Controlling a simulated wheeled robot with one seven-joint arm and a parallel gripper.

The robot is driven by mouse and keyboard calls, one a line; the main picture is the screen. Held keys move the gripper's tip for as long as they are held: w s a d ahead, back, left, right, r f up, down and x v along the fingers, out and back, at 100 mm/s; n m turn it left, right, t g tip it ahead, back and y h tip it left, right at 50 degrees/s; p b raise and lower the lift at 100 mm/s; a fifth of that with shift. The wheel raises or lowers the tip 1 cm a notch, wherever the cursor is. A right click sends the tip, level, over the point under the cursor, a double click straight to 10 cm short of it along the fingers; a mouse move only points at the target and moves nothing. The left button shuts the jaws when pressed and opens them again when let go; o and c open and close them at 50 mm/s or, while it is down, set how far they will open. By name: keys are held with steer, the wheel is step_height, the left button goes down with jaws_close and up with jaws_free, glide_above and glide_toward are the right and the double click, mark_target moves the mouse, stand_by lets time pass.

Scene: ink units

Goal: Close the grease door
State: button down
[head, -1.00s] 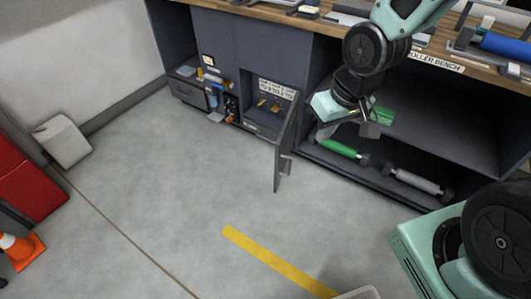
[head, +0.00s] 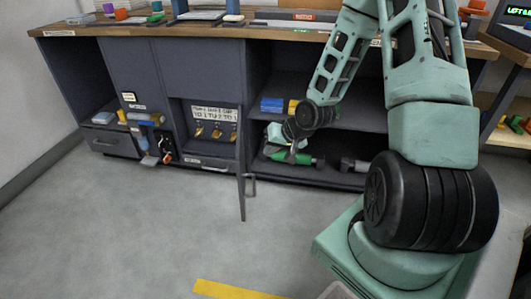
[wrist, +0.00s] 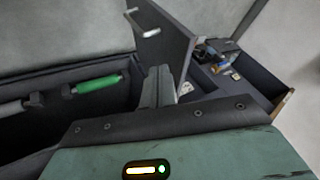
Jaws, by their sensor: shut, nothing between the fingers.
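The grease door (head: 241,185) is a dark grey panel that stands open, swung out and seen nearly edge-on in the head view. A bar handle (head: 250,183) sticks out from its right face. Its compartment (head: 214,130) is exposed, with brass-coloured fittings and a lettered label inside. My gripper (head: 270,149) is low, just right of the door by the lower shelf. In the wrist view the shut, empty fingers (wrist: 160,72) point toward the door panel (wrist: 170,35), with the handle (wrist: 151,33) beyond them. Whether they touch the panel is unclear.
A green roller (head: 297,158) and a grey roller (head: 354,165) lie on the lower shelf right of the door. A drawer (head: 108,142) juts out at the far left. The floor (head: 130,220) in front is clear, with a yellow stripe (head: 235,290).

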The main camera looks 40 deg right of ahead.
steer(key=w+a+f+b, duration=0.3)
steer(key=w+a+f, duration=0.1)
steer(key=w+f, duration=0.1)
steer(key=shift+w+f, duration=0.25)
steer(key=shift+w, duration=0.4)
steer(key=shift+a, duration=0.2)
